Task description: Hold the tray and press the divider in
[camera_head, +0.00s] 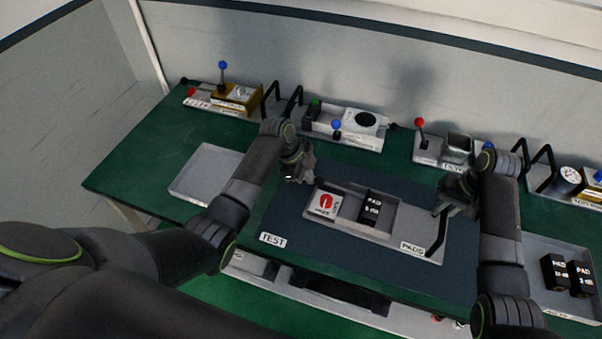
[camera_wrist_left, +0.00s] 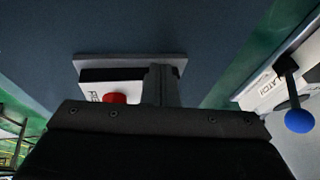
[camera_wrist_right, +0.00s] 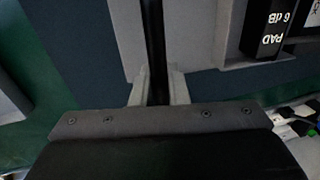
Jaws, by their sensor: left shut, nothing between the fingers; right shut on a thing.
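The grey tray (camera_head: 405,219), marked PADS at its right end, lies on the dark blue mat. In it sit a white block with a red round mark (camera_head: 324,203) and a black PAD 6 dB block (camera_head: 372,205). I cannot tell for sure which part is the divider. My left gripper (camera_head: 297,176) is shut and empty above the tray's left end; its closed fingers (camera_wrist_left: 162,84) show beside a red knob (camera_wrist_left: 114,98). My right gripper (camera_head: 445,207) is shut on the tray's black handle (camera_wrist_right: 153,40) at the right end.
A mat label reads TEST (camera_head: 272,239). An empty white tray (camera_head: 206,172) lies at the left. A right-hand tray (camera_head: 564,302) holds black PAD blocks (camera_head: 567,272). Along the back stand lever panels, one with a blue ball lever (camera_head: 336,126), and a red ball lever (camera_head: 419,123).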

